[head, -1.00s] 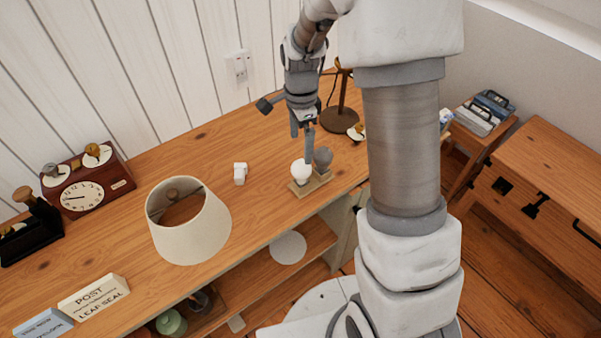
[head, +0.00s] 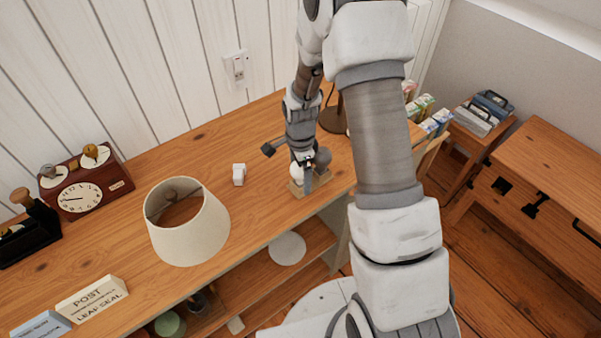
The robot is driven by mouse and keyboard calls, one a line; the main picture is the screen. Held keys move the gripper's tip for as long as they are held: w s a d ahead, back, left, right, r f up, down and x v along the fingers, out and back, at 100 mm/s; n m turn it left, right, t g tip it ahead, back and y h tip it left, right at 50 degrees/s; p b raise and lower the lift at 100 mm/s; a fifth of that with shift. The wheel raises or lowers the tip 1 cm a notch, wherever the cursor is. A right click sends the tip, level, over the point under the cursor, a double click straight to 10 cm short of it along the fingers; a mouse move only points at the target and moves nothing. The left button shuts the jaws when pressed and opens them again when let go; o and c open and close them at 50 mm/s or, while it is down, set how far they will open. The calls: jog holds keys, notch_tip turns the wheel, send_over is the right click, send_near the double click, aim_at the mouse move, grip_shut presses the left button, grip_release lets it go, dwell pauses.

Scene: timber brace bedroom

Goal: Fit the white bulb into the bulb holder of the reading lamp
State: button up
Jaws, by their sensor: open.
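The white bulb (head: 295,171) sits in a small wooden stand (head: 296,189) on the bench, beside a grey bulb (head: 323,157). My gripper (head: 304,176) is open and low over the stand, right at the white bulb, hiding part of it. I cannot tell whether a finger touches the bulb. The reading lamp (head: 331,119) stands behind my arm, with its brown base and stem partly showing. Its bulb holder is hidden by my arm. A cream lampshade (head: 188,228) stands apart on the bench.
A small white block (head: 239,174) lies left of the stand. A red clock box (head: 88,186) and lettered blocks (head: 91,299) are at the left. A wall socket (head: 235,68) is behind. The bench (head: 215,145) is clear between lampshade and wall.

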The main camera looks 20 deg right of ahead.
jog(key=shift+c, duration=0.3)
jog(key=c, duration=1.3)
